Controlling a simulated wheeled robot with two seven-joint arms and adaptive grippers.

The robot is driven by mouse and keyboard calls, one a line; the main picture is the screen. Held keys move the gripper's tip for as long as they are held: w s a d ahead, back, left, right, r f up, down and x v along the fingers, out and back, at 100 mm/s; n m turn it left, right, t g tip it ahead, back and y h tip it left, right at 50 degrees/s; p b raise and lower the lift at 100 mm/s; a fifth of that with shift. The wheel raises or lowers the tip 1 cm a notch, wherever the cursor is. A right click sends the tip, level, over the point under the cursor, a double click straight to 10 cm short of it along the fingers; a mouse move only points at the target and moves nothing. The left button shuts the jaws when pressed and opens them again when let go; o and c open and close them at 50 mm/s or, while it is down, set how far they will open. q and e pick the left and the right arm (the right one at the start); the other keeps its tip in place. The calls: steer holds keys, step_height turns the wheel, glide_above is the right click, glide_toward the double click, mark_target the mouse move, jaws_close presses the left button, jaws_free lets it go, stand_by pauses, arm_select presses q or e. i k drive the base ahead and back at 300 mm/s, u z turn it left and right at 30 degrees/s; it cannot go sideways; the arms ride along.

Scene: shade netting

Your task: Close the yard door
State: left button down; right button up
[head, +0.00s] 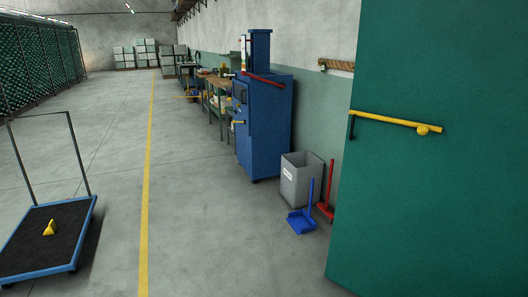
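The yard door is most likely the large green panel (450,210) that fills the right side of the head view. Its left edge stands out from the wall, so it looks open, though its hinges and frame are outside the picture. A yellow bar handle (392,121) runs across it, with a round yellow knob near its right end. Neither of my grippers is in view.
A blue cabinet (265,120), a grey bin (300,178), a blue dustpan (301,220) and a red brush (326,208) stand along the right wall. A flat trolley (80,240) stands at left. The floor between is clear.

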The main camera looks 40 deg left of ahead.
mark_target(444, 213)
steer(key=u, duration=0.55)
steer(key=i, duration=0.55)
steer(key=z, duration=0.4)
steer(key=i, duration=2)
steer(key=z, duration=0.45)
